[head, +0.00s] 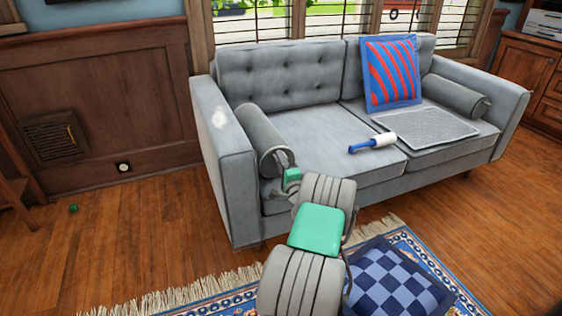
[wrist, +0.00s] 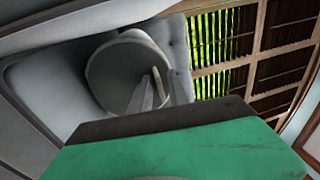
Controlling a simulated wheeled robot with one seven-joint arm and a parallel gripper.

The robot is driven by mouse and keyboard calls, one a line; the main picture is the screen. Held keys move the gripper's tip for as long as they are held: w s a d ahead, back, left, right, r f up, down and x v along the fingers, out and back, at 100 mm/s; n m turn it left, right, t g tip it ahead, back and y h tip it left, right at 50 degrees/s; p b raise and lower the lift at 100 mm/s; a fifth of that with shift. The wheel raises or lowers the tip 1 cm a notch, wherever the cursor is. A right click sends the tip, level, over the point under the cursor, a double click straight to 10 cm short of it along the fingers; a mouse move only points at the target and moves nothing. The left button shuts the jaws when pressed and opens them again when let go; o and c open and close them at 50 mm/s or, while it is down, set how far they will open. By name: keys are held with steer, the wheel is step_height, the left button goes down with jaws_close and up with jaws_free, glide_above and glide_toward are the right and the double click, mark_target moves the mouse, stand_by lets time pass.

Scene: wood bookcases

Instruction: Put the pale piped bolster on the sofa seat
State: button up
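A grey bolster (head: 262,138) with a round end lies on the left of the sofa seat (head: 335,150), along the inside of the left armrest. Its round end (wrist: 112,75) fills much of the middle of the wrist view. A second grey bolster (head: 456,95) lies against the right armrest. Neither is clearly paler than the other. My gripper (head: 279,190) is at the near end of the left bolster. In the wrist view its two narrow fingers (wrist: 152,92) lie close together in front of that end. I cannot tell whether they touch or grip it.
A blue and red striped cushion (head: 391,73), a grey flat mat (head: 425,128) and a white roller with a blue handle (head: 374,143) are on the sofa. A checked blue cushion (head: 395,285) lies on the rug (head: 215,303). Wood floor at left is mostly clear.

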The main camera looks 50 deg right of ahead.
steer(key=shift+o, duration=0.9)
steer(key=v, duration=1.2)
